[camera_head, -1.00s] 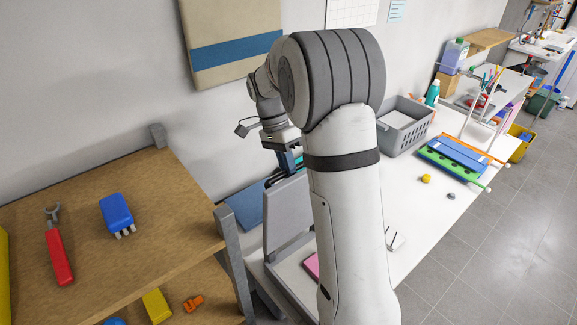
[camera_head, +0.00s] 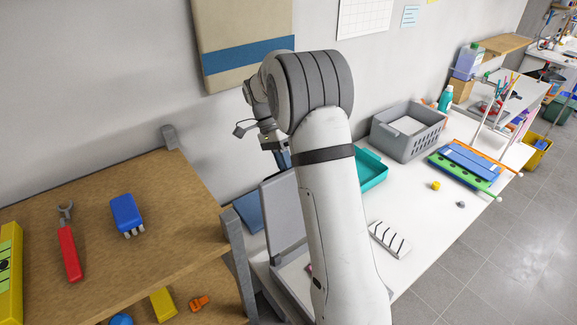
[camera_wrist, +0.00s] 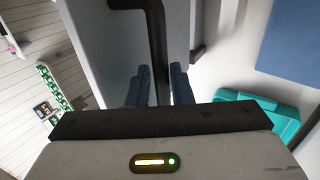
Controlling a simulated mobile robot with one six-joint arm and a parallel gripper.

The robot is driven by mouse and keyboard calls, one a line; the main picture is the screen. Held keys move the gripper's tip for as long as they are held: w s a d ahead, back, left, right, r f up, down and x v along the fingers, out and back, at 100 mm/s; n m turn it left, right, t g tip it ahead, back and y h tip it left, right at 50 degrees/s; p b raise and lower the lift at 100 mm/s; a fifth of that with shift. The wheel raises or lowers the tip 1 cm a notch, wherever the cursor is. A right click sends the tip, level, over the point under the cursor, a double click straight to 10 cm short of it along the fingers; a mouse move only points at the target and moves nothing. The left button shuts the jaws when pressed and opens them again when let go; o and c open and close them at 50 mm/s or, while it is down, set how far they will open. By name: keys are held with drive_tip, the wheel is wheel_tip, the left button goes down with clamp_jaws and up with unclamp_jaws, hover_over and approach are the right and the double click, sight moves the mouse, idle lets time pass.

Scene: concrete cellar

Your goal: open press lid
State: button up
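The press lid (camera_head: 284,212) is a grey panel standing raised, near upright, in the head view. Its grey base (camera_head: 297,277) lies below, partly hidden by my arm. In the wrist view the lid (camera_wrist: 100,40) is a large grey surface with a black bar handle (camera_wrist: 156,45). My gripper (camera_wrist: 161,78) has its two dark blue fingers on either side of this handle, seemingly shut on it. In the head view my gripper (camera_head: 283,157) is behind the lid's top edge, its fingertips mostly hidden.
A wooden shelf (camera_head: 80,222) with a red-handled tool and a blue brush stands at left. A teal tray (camera_head: 372,172), a grey crate (camera_head: 408,145) and a white slotted block (camera_head: 389,240) stand on the white table (camera_head: 420,205). The wall is close behind.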

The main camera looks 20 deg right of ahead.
drive_tip(key=o, duration=0.3)
drive_tip(key=b+v, duration=0.1)
drive_tip(key=v, duration=0.6)
drive_tip(key=shift+w+r+b, duration=0.2)
drive_tip(key=shift+r+b, duration=0.15)
